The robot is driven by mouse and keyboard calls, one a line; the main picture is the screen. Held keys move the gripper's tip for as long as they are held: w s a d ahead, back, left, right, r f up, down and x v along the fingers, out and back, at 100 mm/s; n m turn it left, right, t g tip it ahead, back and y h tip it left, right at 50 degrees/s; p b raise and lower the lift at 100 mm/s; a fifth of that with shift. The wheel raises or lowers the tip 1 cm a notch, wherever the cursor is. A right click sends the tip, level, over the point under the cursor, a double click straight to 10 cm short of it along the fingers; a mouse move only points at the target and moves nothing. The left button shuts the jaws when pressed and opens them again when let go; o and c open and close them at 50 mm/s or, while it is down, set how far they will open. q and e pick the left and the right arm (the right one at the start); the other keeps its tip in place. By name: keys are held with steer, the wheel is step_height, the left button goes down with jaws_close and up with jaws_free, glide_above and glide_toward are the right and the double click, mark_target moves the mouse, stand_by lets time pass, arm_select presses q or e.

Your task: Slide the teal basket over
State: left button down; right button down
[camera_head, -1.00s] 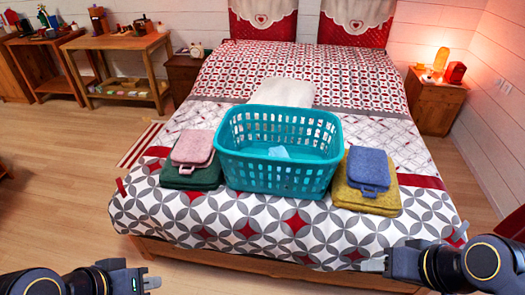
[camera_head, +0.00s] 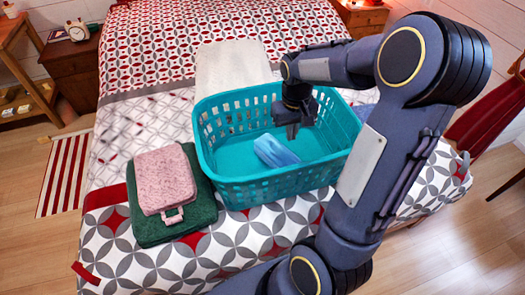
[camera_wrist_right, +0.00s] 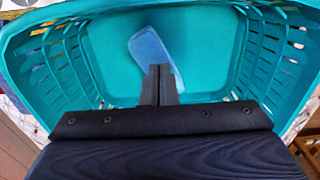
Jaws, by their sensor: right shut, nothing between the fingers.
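The teal basket (camera_head: 225,188) stands upright on the bed, with a light blue folded item (camera_head: 274,152) lying on its floor. My right gripper (camera_head: 291,130) reaches in over the basket from the right and points down inside its opening. Its fingers are shut and empty, above the basket floor and close to the blue item. In the right wrist view the shut fingers (camera_wrist_right: 160,82) overlap the blue item (camera_wrist_right: 150,50), and the basket walls (camera_wrist_right: 65,60) surround them. I cannot tell whether the fingertips touch anything. My left gripper is out of the head view.
A pink folded towel (camera_head: 165,178) lies on a green one (camera_head: 205,207), close to the basket's left side. A white folded cloth (camera_head: 232,65) lies behind the basket. My right arm hides most of the bed to the basket's right. The patterned bed (camera_head: 125,245) is clear at the front left.

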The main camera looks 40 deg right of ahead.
steer(key=s+a+f, duration=0.1)
steer(key=s+f, duration=0.2)
steer(key=f, duration=0.7)
steer(key=shift+s, duration=0.4)
steer(key=shift+a, duration=0.1)
